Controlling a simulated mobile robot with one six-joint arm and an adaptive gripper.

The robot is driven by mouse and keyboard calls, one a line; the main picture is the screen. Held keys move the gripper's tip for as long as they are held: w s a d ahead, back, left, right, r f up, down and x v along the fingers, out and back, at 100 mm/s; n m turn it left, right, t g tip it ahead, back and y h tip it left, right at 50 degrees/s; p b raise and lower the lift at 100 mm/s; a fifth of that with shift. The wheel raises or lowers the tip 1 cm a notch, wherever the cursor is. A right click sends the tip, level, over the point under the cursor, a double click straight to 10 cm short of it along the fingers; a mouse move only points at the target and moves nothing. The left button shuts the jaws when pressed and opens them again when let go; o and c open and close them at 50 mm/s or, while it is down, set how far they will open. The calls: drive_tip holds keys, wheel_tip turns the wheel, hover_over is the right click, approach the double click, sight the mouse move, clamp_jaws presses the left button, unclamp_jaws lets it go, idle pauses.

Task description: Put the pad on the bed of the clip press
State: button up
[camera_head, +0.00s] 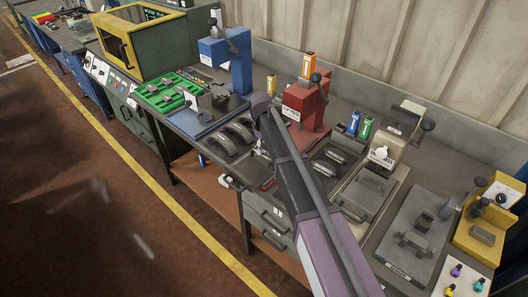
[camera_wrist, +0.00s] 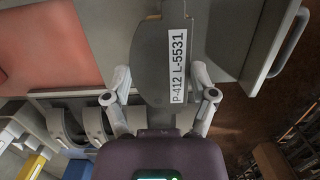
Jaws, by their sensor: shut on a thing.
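My gripper (camera_wrist: 162,88) is shut on a dark grey pad (camera_wrist: 155,75), with one finger on each side of it. The pad carries a white label reading P-412 L-5531. In the head view my arm hides most of the gripper and the pad. The red press (camera_head: 300,105), with a white label on its front and a dark lever, stands behind my arm; I take it for the clip press. My arm partly covers its lower front, and its bed cannot be made out clearly. A reddish surface (camera_wrist: 45,42) shows left of the pad in the wrist view.
A blue press (camera_head: 240,70) stands left of the red one. Curved shoes (camera_head: 238,130) lie left of my arm, and dark parts (camera_head: 335,152) lie in a tray to its right. A beige press (camera_head: 390,150) stands farther right. A drawer handle (camera_wrist: 290,42) shows at the bench front.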

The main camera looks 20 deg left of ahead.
sight(264, 146)
drive_tip(key=shift+w+a, duration=0.35)
drive_tip(key=shift+w, duration=0.1)
drive_tip(key=shift+w+a+f+b, duration=0.1)
drive_tip(key=shift+w+f+b, duration=0.05)
drive_tip(key=shift+f+b, duration=1.65)
drive_tip(key=shift+f, duration=0.05)
drive_tip(key=shift+f, duration=0.1)
drive_tip(key=o, duration=1.2)
drive_tip(key=r+p, duration=0.8)
drive_tip(key=a+r+p, duration=0.1)
drive_tip(key=r+p, duration=0.3)
drive_tip(key=shift+w+a+r, duration=0.1)
drive_tip(key=shift+w, duration=0.15)
